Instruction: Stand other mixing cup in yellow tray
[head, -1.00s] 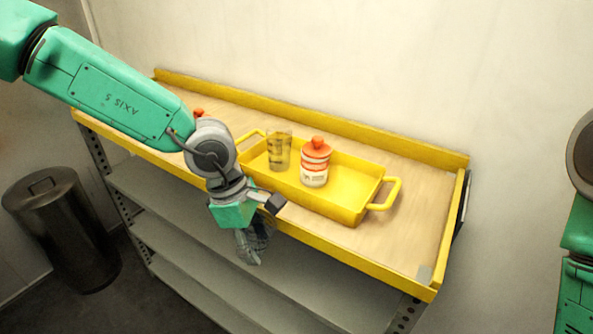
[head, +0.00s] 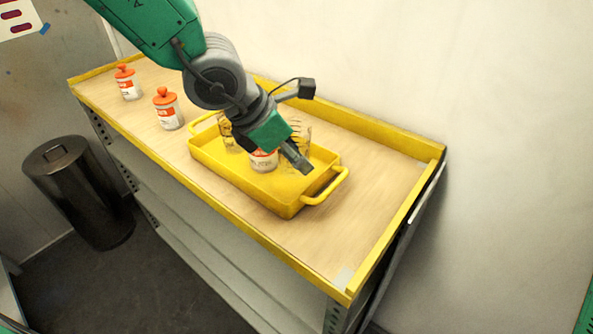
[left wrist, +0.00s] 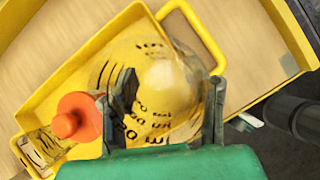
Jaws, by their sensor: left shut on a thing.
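The yellow tray (head: 235,178) lies on the bench top. My left gripper (head: 300,160) is over the tray's right part, shut on a clear mixing cup (head: 303,130) with dark markings. In the left wrist view this cup (left wrist: 165,95) sits between both fingers, over the tray floor. I cannot tell whether its base touches the tray. The other clear mixing cup (head: 228,135) stands at the tray's left end, partly hidden by my arm. A white jar (head: 263,162) stands between them; its orange lid (left wrist: 78,118) shows beside the left finger in the wrist view.
Two orange-lidded jars, a far one (head: 127,85) and a nearer one (head: 168,110), stand left of the tray. The yellow bench rim (head: 400,140) runs along the back. The wooden top (head: 370,190) right of the tray is clear. A dark bin (head: 75,195) stands on the floor.

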